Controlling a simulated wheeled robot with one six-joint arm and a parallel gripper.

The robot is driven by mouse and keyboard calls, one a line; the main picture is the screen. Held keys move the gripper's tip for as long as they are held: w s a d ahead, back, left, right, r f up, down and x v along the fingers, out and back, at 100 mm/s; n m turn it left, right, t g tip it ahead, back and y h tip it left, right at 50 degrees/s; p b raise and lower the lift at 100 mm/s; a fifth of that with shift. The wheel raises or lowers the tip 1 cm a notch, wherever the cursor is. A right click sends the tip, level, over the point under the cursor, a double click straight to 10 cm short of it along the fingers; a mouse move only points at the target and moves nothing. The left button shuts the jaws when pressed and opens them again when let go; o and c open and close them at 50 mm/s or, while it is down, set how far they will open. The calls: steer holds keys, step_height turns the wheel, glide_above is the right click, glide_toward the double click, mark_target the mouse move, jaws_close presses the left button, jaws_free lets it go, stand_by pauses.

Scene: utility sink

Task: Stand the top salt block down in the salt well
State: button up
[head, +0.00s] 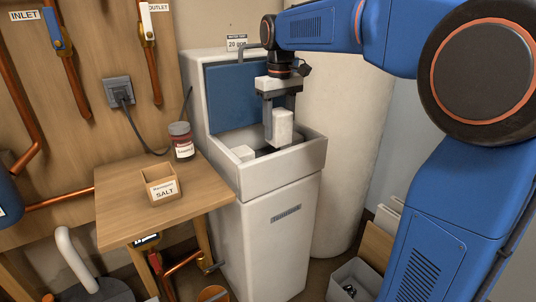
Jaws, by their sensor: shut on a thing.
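A white salt block (283,127) hangs upright in my gripper (279,112), which is shut on it over the open salt well. The salt well (312,150) is the open top of the white softener cabinet, with a raised light rim around a dark inside. The block's lower end is close to the level of the rim; I cannot tell whether it touches anything inside. A second white block (243,153) stands inside the well at its left end. The small wooden box (162,189) labelled SALT sits on the side table, and no block shows in it.
The cabinet's blue lid (231,95) stands open behind the well. A tall white cylinder (345,150) is right of the cabinet. A grey bin (355,278) is on the floor.

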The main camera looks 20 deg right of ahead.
steer(key=w+a, duration=0.2)
steer(key=w, duration=0.4)
steer(key=shift+s+d+f, duration=0.1)
steer(key=shift+s+f, duration=0.05)
steer(key=shift+f, duration=2.85)
steer(key=shift+s+f, duration=0.1)
steer(key=shift+f, duration=2.9)
steer(key=o, duration=1.6)
steer(key=shift+f, duration=0.15)
